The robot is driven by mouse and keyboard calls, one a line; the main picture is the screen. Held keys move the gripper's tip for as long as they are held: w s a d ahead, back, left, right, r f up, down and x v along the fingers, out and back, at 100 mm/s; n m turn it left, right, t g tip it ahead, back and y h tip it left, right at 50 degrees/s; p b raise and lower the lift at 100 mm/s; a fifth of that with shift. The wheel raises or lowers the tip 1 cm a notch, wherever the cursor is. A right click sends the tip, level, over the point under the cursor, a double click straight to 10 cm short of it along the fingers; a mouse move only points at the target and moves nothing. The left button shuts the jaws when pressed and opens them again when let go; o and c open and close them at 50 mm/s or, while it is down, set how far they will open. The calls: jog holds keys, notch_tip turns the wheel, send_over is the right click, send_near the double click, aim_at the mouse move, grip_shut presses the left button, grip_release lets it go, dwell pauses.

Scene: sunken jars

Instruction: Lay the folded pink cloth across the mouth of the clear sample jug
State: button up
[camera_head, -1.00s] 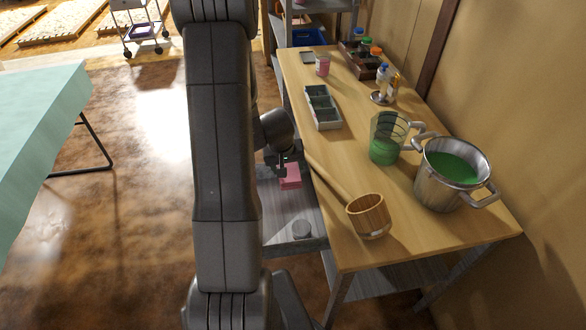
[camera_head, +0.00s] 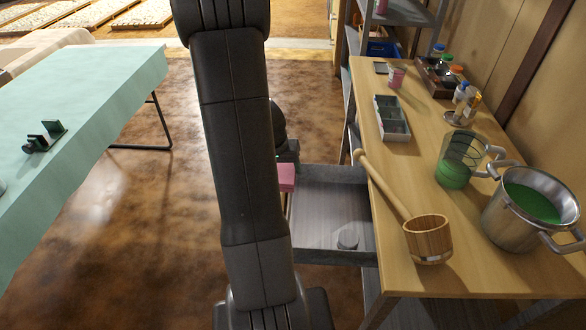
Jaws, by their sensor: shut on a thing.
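The folded pink cloth (camera_head: 287,177) shows just right of my arm, over the left edge of an open grey drawer. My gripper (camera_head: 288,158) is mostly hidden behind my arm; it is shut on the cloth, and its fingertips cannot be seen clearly. The clear sample jug (camera_head: 458,160) stands upright on the wooden table to the right, with green liquid in its lower part. Its mouth is open and uncovered. The cloth is well left of the jug and lower than the tabletop.
A wooden ladle (camera_head: 427,238) lies along the table's left side, its handle reaching the edge. A steel pot (camera_head: 519,212) of green liquid stands beside the jug. A grey divided tray (camera_head: 393,127) sits farther back. The open drawer (camera_head: 335,205) holds a small round grey object (camera_head: 348,240).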

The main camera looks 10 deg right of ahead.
aim_at(284, 168)
jog(key=shift+r+p, duration=3.05)
jog(key=shift+r, duration=1.4)
jog(key=shift+f, duration=0.1)
jog(key=w+a+f+n, duration=0.3)
jog(key=a+f, duration=0.5)
jog(key=f, duration=0.4)
jog(key=shift+w+t+y, duration=0.3)
jog(key=shift+y, duration=0.1)
